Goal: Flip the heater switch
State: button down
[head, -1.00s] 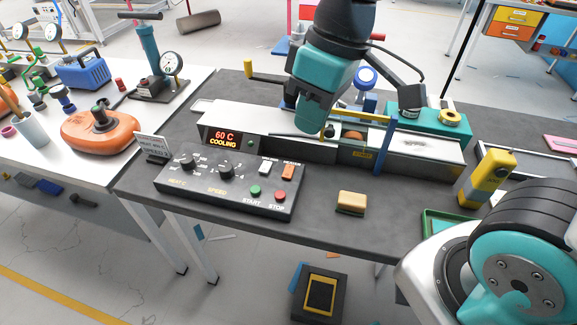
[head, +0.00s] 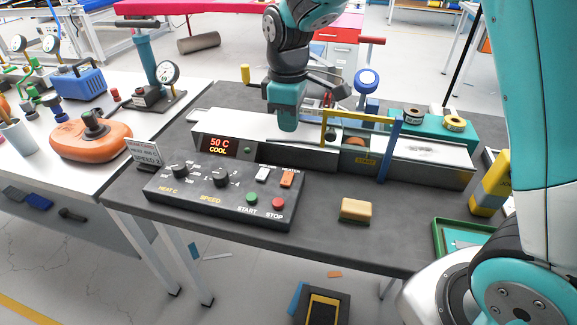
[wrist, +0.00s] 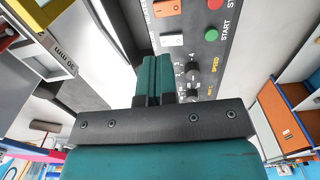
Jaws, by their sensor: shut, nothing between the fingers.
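The black control panel (head: 225,198) lies on the dark bench. It has a white rocker switch (head: 262,174) and an orange rocker switch (head: 287,179) side by side; their small labels are too blurred to tell which is the heater's. Both also show at the top of the wrist view, white (wrist: 172,40) and orange (wrist: 167,8). The display (head: 219,146) reads "50 C COOL". My gripper (head: 287,124) is over the machine's metal top, behind the switches and apart from them. In the wrist view its teal fingers (wrist: 153,75) are together and empty.
Heat and speed knobs (head: 221,180), a green start button (head: 251,199) and a red stop button (head: 277,202) share the panel. A yellow-and-blue frame (head: 386,150) spans the machine to the right. A tan block (head: 355,210) lies on the bench, with clear surface around it.

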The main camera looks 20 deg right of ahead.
aim_at(287, 175)
notch_tip(287, 175, down, 13)
jog(key=shift+r+p, duration=0.2)
jog(key=shift+p, duration=0.2)
jog(key=shift+a, duration=0.15)
